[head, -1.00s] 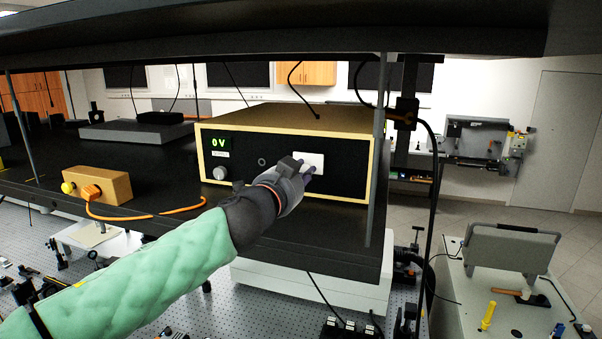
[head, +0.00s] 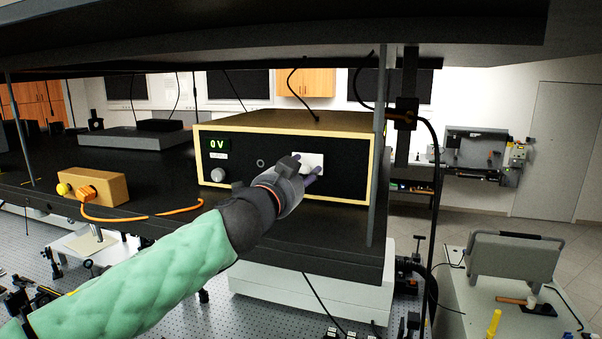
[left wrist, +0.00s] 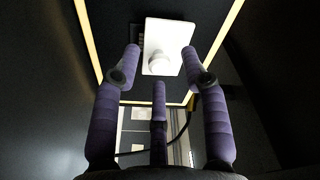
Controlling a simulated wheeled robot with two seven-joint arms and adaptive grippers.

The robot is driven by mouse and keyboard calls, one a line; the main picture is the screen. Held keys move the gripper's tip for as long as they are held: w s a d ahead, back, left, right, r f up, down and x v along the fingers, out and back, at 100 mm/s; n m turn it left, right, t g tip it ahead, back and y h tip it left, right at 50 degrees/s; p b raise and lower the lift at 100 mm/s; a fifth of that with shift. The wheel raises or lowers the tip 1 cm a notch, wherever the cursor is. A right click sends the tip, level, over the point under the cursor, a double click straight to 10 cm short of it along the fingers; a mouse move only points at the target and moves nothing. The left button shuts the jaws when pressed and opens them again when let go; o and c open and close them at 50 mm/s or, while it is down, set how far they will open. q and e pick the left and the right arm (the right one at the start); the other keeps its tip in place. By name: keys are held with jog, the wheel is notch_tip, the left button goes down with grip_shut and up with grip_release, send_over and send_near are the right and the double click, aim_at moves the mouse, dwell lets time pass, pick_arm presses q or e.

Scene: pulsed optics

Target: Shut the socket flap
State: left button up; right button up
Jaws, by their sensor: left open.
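The power box (head: 285,121) has a black front panel in a tan frame. A white socket flap (head: 308,161) sits on the right half of that panel. In the left wrist view the flap (left wrist: 177,36) is a white plate with a round white knob, and a dark slotted part (left wrist: 136,38) shows behind its left edge. I cannot tell how far the flap stands from the panel. My left gripper (head: 308,181) is open at the flap's lower part. In the left wrist view its purple fingers (left wrist: 160,55) lie either side of the plate; contact is unclear. My right gripper is out of view.
A green display (head: 217,144) reads 0 V, with a knob (head: 218,175) below it. A tan box (head: 112,188) with an orange cable stands at left. A dark upright post (head: 380,150) stands just right of the power box. A shelf (head: 280,40) hangs overhead.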

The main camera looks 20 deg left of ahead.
pick_arm(q)
jog(key=s+a, duration=0.1)
jog(key=s, duration=1.1)
jog(key=shift+a+f, duration=0.3)
jog(key=shift+a, duration=0.05)
jog(key=shift+w, duration=0.1)
